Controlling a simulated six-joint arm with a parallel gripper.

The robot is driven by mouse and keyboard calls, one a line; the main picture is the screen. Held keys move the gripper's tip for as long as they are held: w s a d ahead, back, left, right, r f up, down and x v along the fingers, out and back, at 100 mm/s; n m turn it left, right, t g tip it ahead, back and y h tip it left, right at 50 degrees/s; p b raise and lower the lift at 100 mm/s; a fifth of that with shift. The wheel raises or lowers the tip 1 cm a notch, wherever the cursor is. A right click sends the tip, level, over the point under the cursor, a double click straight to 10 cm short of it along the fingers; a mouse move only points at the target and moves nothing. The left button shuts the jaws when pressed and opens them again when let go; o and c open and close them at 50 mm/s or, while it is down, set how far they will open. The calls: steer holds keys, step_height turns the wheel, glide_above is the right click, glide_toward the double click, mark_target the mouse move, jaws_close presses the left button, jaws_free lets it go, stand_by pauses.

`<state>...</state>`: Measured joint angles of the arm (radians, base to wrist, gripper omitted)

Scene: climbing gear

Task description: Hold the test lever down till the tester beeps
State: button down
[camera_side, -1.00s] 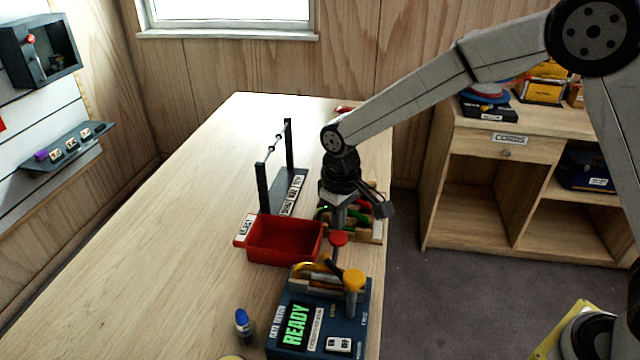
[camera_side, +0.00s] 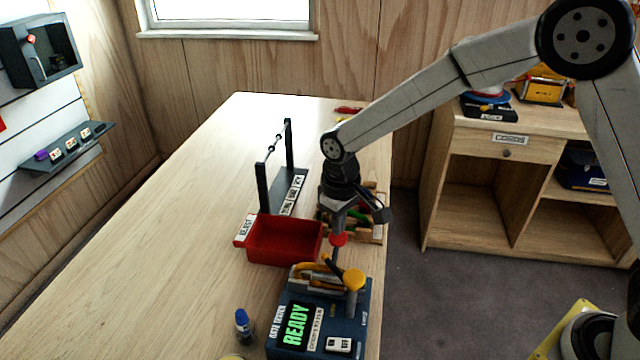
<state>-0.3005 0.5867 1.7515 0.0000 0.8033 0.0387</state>
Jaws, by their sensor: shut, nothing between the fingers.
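The tester (camera_side: 372,310) is a blue box at the front of the bench, with a green READY on its display (camera_side: 297,325). A yellow-orange carabiner (camera_side: 306,272) sits in its top, beside a yellow knob (camera_side: 353,279) on a post. The test lever is a dark rod with a red knob (camera_side: 338,240), standing up at the tester's back. My gripper (camera_side: 338,230) is shut and empty, pointing down right over the red knob. Its tips seem to meet or nearly meet the knob's top; I cannot tell whether they touch. The lever still looks raised.
A red REJECT bin (camera_side: 284,241) stands left of the gripper, close by. Behind it is a black rack (camera_side: 263,187) with a crossbar. A wooden tray (camera_side: 378,232) of coloured gear lies behind the lever. A blue-capped bottle (camera_side: 242,321) stands left of the tester. The bench's left side is clear.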

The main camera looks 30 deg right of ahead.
mark_target(339, 238)
steer(key=shift+f, duration=2.3)
steer(key=shift+r, duration=4.85)
steer(key=s+d+f+m+t, duration=0.2)
steer(key=s+d+f+m, duration=0.1)
steer(key=s+d, duration=1)
steer(key=s, duration=0.3)
steer(key=shift+s+d+t, duration=0.2)
steer(key=shift+d+t, duration=0.1)
steer(key=shift+d, duration=0.1)
